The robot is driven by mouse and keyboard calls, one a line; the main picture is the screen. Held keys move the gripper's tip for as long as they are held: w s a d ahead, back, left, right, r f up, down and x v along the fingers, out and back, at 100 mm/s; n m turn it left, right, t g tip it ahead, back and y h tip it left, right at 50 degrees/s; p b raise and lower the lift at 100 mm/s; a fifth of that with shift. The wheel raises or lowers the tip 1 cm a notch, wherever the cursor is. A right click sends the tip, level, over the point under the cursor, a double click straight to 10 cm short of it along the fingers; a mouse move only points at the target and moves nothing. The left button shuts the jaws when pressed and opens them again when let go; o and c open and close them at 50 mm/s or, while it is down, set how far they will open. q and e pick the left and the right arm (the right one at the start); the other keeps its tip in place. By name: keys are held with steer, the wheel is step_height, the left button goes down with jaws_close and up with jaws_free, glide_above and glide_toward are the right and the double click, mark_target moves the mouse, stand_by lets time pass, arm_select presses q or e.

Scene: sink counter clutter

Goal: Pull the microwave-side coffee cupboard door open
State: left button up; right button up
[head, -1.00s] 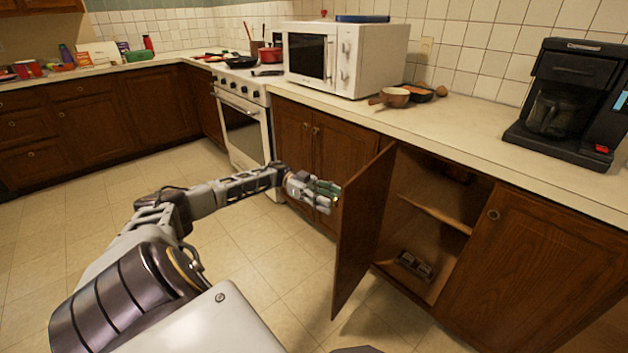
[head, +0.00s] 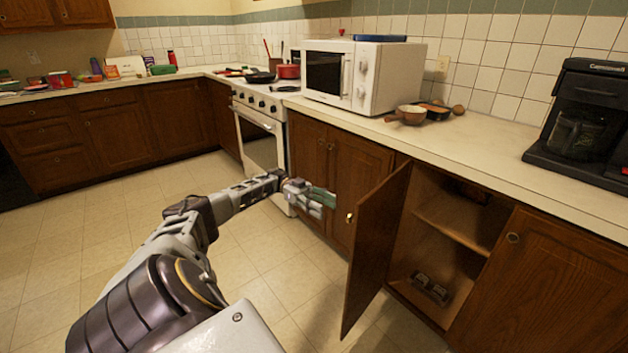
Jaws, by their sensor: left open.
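The coffee cupboard door (head: 376,258) is brown wood and stands swung well out from the counter front, with a small brass knob (head: 349,217) on its outer face. The cupboard interior (head: 428,262) shows behind it, with a shelf and a small dark object (head: 431,287) on its floor. My left gripper (head: 325,203) is open and empty, to the left of the door and a short gap from the knob. The white microwave (head: 385,75) stands on the counter above and left of the cupboard. My right gripper is not in view.
A black coffee maker (head: 585,120) stands on the counter (head: 490,135) at the right. Closed cupboard doors (head: 540,285) flank the open one. The tiled floor (head: 255,265) left of the door is clear.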

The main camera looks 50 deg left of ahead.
arm_select(q)
steer(key=shift+s+a, duration=0.15)
steer(key=shift+a, duration=0.7)
steer(key=shift+s+a, duration=0.1)
steer(key=shift+a, duration=0.7)
steer(key=shift+a, duration=0.1)
steer(key=shift+s+f, duration=0.1)
